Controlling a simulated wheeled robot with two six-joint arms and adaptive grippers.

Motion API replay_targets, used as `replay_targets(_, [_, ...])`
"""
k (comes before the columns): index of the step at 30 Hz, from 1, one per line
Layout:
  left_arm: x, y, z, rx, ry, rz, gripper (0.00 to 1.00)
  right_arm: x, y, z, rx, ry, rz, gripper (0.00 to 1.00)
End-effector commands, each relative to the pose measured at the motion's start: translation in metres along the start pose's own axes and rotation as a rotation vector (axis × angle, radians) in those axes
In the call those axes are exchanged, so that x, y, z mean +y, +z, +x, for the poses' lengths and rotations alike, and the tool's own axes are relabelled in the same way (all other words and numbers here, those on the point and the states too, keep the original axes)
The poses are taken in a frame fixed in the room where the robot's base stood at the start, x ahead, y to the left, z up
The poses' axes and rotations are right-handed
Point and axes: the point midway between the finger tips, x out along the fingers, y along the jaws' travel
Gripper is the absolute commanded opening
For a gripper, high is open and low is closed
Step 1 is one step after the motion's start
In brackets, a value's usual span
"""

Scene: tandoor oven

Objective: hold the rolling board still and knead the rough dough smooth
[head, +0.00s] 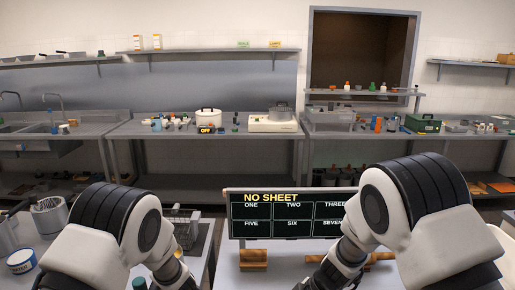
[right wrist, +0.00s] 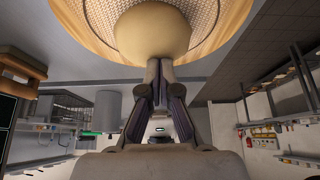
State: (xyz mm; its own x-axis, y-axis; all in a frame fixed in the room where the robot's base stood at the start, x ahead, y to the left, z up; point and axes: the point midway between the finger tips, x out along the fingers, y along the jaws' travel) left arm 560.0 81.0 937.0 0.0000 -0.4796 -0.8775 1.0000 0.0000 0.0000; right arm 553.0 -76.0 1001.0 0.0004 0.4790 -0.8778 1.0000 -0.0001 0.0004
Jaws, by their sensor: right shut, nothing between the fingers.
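The dough (right wrist: 152,35) is a pale, smooth-looking rounded lump at the top of the right wrist view. Behind it is a round tan board (right wrist: 235,22) with a fine mesh-like pattern, cut off by the frame edge. My right gripper (right wrist: 162,65) is shut with nothing between its fingers. Its fingertips are at the near edge of the dough; I cannot tell whether they press into it. In the head view both my arms reach down past the bottom edge, and the dough and board do not show there. My left gripper is out of view.
A black sign (head: 285,212) reading "NO SHEET" stands on the near counter. A wooden block (head: 253,260) and a wooden rod-like piece (head: 380,257) lie before it. A long back counter (head: 215,128) holds small items.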

Motion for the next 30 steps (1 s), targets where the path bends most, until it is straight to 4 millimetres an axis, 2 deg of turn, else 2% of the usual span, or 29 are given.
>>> replay_targets(7, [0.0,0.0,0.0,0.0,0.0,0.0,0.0,0.0,-0.001,-0.001,0.0,0.0,0.0,0.0])
replay_targets(15, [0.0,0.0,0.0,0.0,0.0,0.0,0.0,0.0,-0.013,-0.024,0.0,0.0,0.0,0.0])
replay_targets(18, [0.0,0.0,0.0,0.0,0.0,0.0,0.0,0.0,-0.014,-0.026,0.0,-0.001,0.0,0.0])
replay_targets(30, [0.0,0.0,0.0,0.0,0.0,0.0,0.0,0.002,0.01,-0.039,0.0,0.0,0.001,0.0])
